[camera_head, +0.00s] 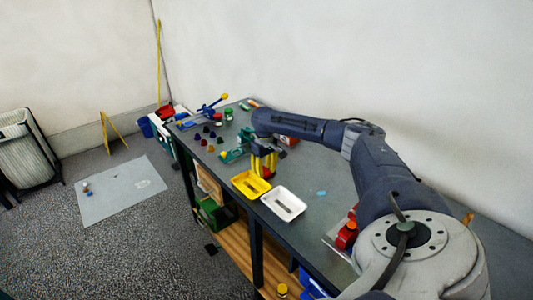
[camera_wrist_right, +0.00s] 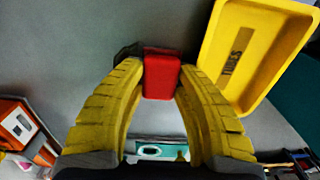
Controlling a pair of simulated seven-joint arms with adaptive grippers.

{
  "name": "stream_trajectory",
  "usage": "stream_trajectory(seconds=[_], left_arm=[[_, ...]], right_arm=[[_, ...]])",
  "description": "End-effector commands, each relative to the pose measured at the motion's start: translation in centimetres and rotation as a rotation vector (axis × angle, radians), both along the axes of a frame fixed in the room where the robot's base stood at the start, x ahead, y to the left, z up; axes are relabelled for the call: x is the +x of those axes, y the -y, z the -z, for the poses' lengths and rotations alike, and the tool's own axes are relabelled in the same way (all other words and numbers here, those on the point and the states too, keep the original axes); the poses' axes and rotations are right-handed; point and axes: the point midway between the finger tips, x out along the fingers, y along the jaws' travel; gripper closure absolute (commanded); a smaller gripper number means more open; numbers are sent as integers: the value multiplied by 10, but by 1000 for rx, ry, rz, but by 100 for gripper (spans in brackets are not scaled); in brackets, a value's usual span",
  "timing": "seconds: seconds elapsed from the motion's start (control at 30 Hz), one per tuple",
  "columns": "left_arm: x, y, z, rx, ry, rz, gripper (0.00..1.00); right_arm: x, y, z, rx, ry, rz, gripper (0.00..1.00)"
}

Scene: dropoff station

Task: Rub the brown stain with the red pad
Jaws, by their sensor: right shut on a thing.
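The red pad (camera_wrist_right: 161,74) is between the yellow fingers of my right gripper (camera_wrist_right: 160,85) in the right wrist view. The gripper is shut on it and hangs low over the grey table. In the head view my right gripper (camera_head: 265,163) is just behind the yellow tray, with a bit of red at its tips. A dark patch (camera_wrist_right: 126,53), which looks like part of the brown stain, shows just left of the pad; the pad and fingers hide the rest. Whether the pad touches the table I cannot tell. My left gripper is not in view.
A yellow tray (camera_head: 241,190) with a label is close beside the gripper, and a white tray (camera_head: 299,207) stands to its right. Several small coloured pieces (camera_head: 207,138) stand farther back. An orange device (camera_wrist_right: 15,124) shows in the wrist view.

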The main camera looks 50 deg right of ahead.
Motion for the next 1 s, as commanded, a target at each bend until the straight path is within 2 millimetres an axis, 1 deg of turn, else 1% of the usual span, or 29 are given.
stream_trajectory(seconds=[0.17,0.6,0.87,1.0], left_arm=[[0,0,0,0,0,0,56],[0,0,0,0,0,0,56],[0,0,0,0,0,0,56],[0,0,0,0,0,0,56]], right_arm=[[0,1,-1,1,-1,0,99],[-3,31,0,1,-1,2,99],[-4,38,0,1,-1,1,99],[-5,46,1,1,-1,2,99]])
